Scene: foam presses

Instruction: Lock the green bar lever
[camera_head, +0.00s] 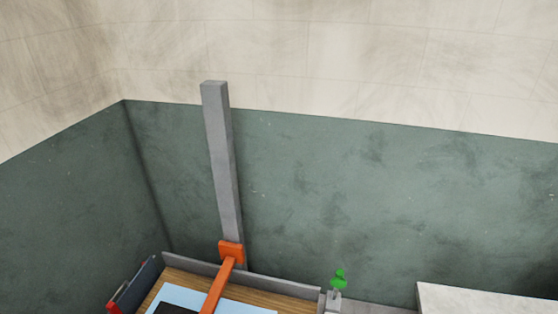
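A small green lever (339,279) stands on top of a grey block (333,300) at the lower middle right of the head view. It sits at the right end of the wooden-topped press. I cannot tell from this view whether it is locked. Neither of my grippers shows in the head view.
A grey post (222,170) rises behind the press, with an orange arm (219,284) reaching forward from it over the wooden surface (184,283). A light blue sheet (177,296) and a black piece (175,308) lie there. A pale block (480,300) stands at lower right.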

